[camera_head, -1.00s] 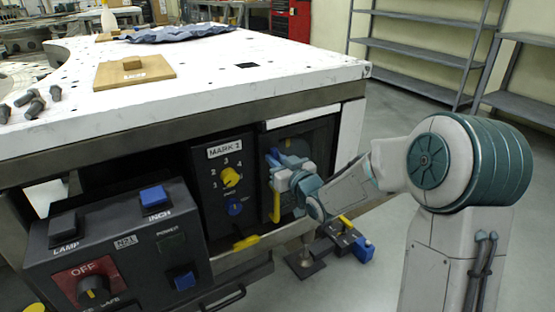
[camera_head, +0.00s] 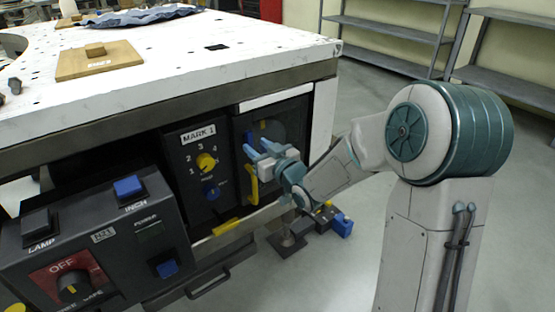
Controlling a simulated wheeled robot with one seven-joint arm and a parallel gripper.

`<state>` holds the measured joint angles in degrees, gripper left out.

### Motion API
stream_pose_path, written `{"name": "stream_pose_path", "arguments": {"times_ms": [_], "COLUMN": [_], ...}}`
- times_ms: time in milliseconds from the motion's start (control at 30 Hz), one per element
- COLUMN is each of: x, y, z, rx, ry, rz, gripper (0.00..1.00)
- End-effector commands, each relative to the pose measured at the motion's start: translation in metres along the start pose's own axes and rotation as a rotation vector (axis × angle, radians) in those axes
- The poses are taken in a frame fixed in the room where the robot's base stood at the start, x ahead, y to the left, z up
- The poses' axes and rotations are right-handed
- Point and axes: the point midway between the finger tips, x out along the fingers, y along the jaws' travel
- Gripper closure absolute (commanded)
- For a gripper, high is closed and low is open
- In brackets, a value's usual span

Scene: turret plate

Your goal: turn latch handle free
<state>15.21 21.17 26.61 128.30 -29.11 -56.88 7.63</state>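On the front of the dark right-hand panel (camera_head: 300,116) is a round disc with a blue and yellow marking (camera_head: 264,129). Below it stands a yellow upright handle (camera_head: 252,188), which looks like the latch handle. My gripper (camera_head: 259,149) is in front of this panel, between the disc and the handle. Its two blue fingers are spread apart and point toward the panel, with nothing seen between them. I cannot tell whether a finger touches the panel or handle. My gripper hides part of the disc and the handle's upper end.
The white tabletop (camera_head: 200,75) overhangs the panels. A blue and yellow device (camera_head: 340,226) lies on the floor.

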Motion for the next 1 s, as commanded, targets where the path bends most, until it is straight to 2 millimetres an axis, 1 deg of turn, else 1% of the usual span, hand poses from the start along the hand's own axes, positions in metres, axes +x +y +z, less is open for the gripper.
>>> {"name": "stream_pose_path", "arguments": {"times_ms": [33, 100, 300, 400, 500, 667, 1000], "x": [-0.012, -0.028, -0.071, -0.087, -0.097, -0.105, -0.105], "y": [0.001, 0.002, 0.003, 0.003, 0.002, 0.003, 0.002], "z": [-0.003, -0.003, -0.002, -0.002, -0.001, -0.001, 0.0], "rx": [-0.001, -0.001, -0.001, 0.0, 0.0, 0.0, 0.0], "ry": [-0.002, -0.002, -0.001, -0.001, -0.001, 0.001, 0.001], "rz": [0.003, 0.005, 0.007, 0.007, 0.005, 0.005, 0.004], "gripper": [0.62, 0.62, 0.62, 0.62, 0.62, 0.62, 0.62]}}
